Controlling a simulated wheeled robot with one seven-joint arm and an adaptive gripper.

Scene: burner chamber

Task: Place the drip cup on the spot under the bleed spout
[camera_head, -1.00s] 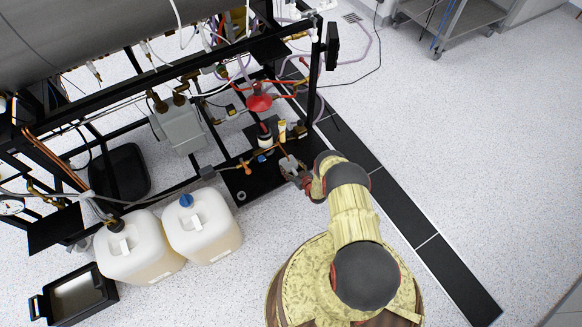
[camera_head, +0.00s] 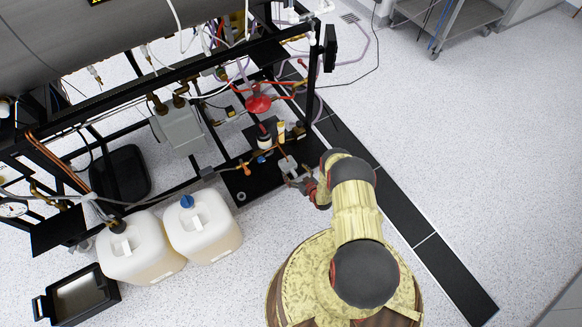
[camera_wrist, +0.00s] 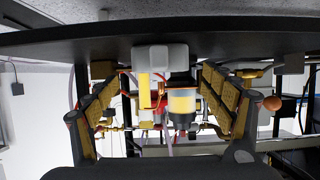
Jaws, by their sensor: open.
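The drip cup appears to be the small light-grey cup (camera_head: 287,165) standing on the black base plate (camera_head: 262,182), under the end of a thin copper tube (camera_head: 281,148) that looks like the bleed spout. The wrist view seems upside down; there the pale cup (camera_wrist: 160,56) meets the dark plate at the top, centred between the fingers. My gripper (camera_head: 299,182) is open, low over the plate's front edge, just in front of the cup. Its two ridged fingers (camera_wrist: 160,105) are wide apart, with a gap to the cup. The marked spot is not visible under the cup.
A dark bottle (camera_head: 264,140) and a yellow-capped tube (camera_head: 281,131) stand right behind the cup. A red funnel (camera_head: 258,103) is above them. A grey ring (camera_head: 241,196) lies on the plate. Two white jugs (camera_head: 203,228) stand at the left.

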